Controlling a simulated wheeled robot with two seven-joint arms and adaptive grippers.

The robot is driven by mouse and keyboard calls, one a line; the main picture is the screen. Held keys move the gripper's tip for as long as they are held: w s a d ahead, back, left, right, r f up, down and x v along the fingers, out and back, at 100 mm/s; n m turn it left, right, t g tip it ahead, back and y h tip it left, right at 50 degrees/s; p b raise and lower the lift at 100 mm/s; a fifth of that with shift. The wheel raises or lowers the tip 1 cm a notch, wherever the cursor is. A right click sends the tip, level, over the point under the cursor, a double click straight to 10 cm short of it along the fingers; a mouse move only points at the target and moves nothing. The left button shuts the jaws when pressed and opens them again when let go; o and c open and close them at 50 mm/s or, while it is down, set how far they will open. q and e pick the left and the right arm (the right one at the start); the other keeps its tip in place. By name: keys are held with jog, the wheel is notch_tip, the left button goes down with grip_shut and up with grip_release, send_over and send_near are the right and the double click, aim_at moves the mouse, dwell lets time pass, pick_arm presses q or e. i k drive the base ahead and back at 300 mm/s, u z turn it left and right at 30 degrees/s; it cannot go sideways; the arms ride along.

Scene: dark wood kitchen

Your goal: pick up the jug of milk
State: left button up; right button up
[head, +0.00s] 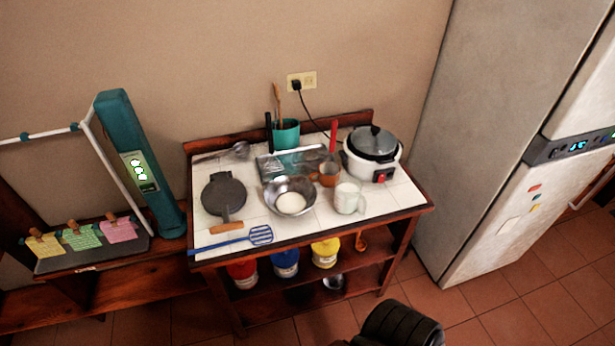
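The jug of milk (348,198) is a clear jug with white contents and a handle on its right side. It stands upright near the front right of the white tiled tabletop (395,197). Nothing touches it from my side. No gripper fingers show in the head view, so I cannot see where either gripper is relative to the jug.
A metal bowl with white contents (290,196) stands left of the jug. A brown cup (328,174) is close behind, and a rice cooker (372,153) is behind right. A blue spatula (235,241) lies at the front left. A fridge (500,150) stands right.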

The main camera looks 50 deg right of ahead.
aim_at(348, 187)
jog(key=i, duration=1.55)
jog(key=z, duration=3.1)
